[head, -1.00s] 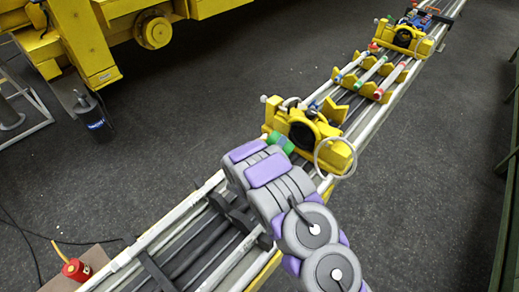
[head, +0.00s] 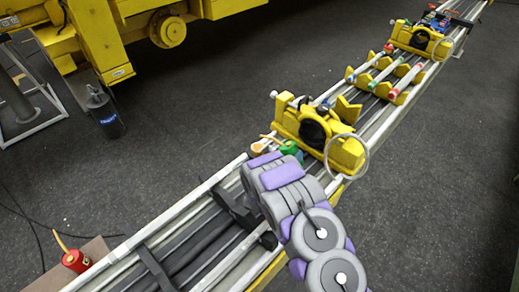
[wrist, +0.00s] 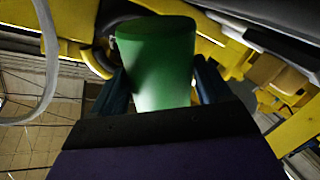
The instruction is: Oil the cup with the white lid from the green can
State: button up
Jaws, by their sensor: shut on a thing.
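The green can (wrist: 155,65) stands large in the wrist view between the two dark blue fingers of my gripper (wrist: 160,82), which is shut on it. In the head view the green can (head: 290,147) shows just beyond my gripper (head: 297,156), at the near side of a yellow carriage. A thin orange spout seems to reach left from it. A small orange and pale thing (head: 258,149) sits beside the rail under that spout; I cannot tell whether it is a cup with a white lid.
The yellow carriage (head: 345,153) with a pale ring (head: 347,156) is close ahead on the long railed boom. A red can (head: 75,260) with an orange spout stands at lower left. A black canister (head: 104,113) stands on the floor. Open dark floor lies either side.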

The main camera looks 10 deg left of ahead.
aim_at(290, 148)
jog(key=shift+s+a+f, duration=0.15)
jog(key=shift+s+a, duration=0.05)
jog(key=shift+a, duration=0.15)
jog(key=shift+w+a+r+m, duration=0.1)
jog(key=shift+a+r+m, duration=0.1)
jog(key=shift+r+m, duration=0.4)
jog(key=shift+a+r+m, duration=0.15)
jog(key=shift+r+m, duration=0.45)
jog(key=r+m+b, duration=0.1)
jog(key=m, duration=0.1)
jog(key=d+r+m+t+b, duration=0.1)
jog(key=r+m, duration=0.1)
jog(key=shift+r, duration=0.35)
jog(key=shift+a, duration=0.2)
jog(key=shift+a, duration=0.15)
